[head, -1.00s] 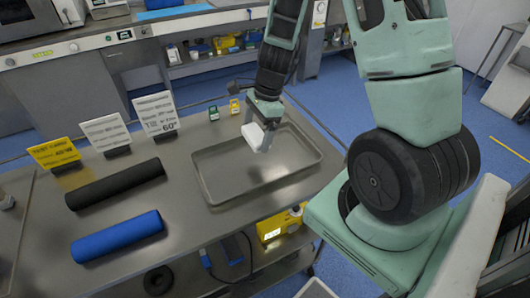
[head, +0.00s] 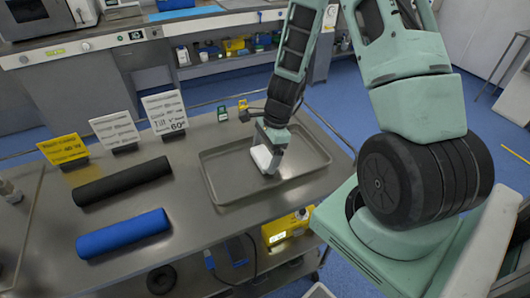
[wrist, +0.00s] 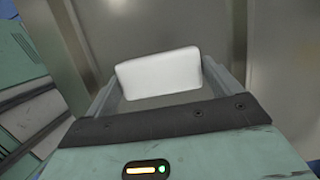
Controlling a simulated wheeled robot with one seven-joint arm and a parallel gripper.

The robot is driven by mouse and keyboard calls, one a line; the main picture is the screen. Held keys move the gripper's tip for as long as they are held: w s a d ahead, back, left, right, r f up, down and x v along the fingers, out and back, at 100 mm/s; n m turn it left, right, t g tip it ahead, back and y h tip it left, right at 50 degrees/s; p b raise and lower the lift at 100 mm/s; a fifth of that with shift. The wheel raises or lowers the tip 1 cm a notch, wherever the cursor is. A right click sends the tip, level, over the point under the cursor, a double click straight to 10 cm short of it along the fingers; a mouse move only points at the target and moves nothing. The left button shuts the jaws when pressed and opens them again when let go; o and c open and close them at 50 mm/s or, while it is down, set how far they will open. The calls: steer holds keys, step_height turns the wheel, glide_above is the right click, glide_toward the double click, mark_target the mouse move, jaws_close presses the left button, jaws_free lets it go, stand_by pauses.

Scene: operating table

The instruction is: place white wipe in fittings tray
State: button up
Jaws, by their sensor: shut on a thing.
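The white wipe (head: 262,157) is a small white block between the fingers of my gripper (head: 268,165). My gripper is shut on it. In the wrist view the wipe (wrist: 158,73) sits between the two finger tips, slightly tilted. The fittings tray (head: 224,190) is a shallow grey metal tray on the table. My gripper and the wipe are over the inside of the tray, low near its floor. I cannot tell whether the wipe touches the tray floor. Most of the tray floor in view is bare.
A black roll (head: 122,184) and a blue roll (head: 123,234) lie left of the tray. A yellow sign (head: 64,151) and two white signs (head: 116,131) stand behind them. Two small boxes, green (head: 222,114) and yellow (head: 243,105), stand behind the tray.

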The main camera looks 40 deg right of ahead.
steer(key=o, duration=0.6)
steer(key=shift+r, duration=0.1)
steer(key=w+p+v, duration=0.1)
steer(key=p+v, duration=0.1)
steer(key=v, duration=1)
steer(key=s+a+r+n+g, duration=0.1)
steer(key=s+a+r+n, duration=0.15)
steer(key=a+n, duration=0.35)
steer(key=s+a+r+n, duration=0.25)
steer(key=a+n, duration=0.25)
steer(key=a, duration=0.4)
steer(key=s+a+r+n, duration=0.1)
steer(key=s+a+n, duration=0.3)
steer(key=n, duration=0.2)
steer(key=s+a+r+n+h, duration=0.1)
steer(key=s+a+r+n, duration=0.1)
steer(key=s+n, duration=0.3)
steer(key=s+a+r+n+h, duration=0.1)
steer(key=s+a+r+n, duration=0.1)
steer(key=s+a+n, duration=0.3)
steer(key=shift+s+a+r+n, duration=0.15)
steer(key=shift+a+n, duration=0.15)
steer(key=shift+n, duration=0.7)
